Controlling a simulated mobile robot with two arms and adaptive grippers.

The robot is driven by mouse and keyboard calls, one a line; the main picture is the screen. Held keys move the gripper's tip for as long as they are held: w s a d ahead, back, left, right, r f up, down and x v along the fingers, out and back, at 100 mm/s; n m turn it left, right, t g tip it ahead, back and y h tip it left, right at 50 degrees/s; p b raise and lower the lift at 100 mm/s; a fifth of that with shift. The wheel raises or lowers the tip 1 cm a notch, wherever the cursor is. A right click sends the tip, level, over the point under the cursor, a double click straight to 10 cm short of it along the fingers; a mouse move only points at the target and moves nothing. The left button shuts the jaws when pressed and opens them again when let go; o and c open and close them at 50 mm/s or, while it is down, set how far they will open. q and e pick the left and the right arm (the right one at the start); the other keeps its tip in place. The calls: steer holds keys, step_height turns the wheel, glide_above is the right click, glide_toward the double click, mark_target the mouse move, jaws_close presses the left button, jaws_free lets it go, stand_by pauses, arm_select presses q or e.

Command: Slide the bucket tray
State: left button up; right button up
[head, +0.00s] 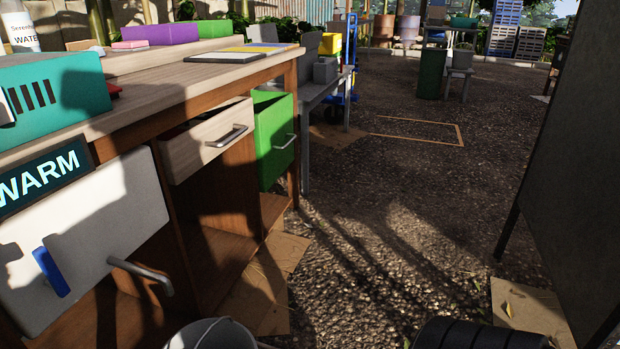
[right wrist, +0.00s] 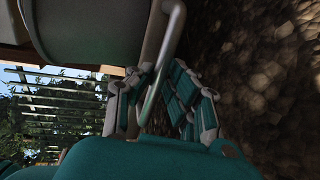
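A grey metal bucket (head: 208,335) shows at the bottom edge of the head view, in front of the workbench; only its rim and part of its inside are visible. In the right wrist view, a large rounded grey body (right wrist: 85,30), which may be the bucket, fills the upper left. A bent metal bar (right wrist: 172,40) runs down beside it. My right gripper (right wrist: 160,85) has teal-padded fingers on both sides of this bar. I cannot tell whether they press on it. No tray is clearly identifiable. My left gripper is not in view.
The wooden workbench (head: 140,105) stands at left, with a white drawer (head: 90,230), a wooden drawer (head: 205,140) and a green drawer (head: 275,140) standing out. A dark panel (head: 580,170) stands at right. Gravel ground (head: 400,220) between them is mostly clear. Cardboard (head: 265,275) lies beside the bench.

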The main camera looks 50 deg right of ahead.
steer(key=o, duration=0.3)
steer(key=shift+w+a, duration=0.1)
steer(key=shift+w, duration=0.05)
steer(key=v, duration=1.2)
steer(key=shift+a, duration=0.1)
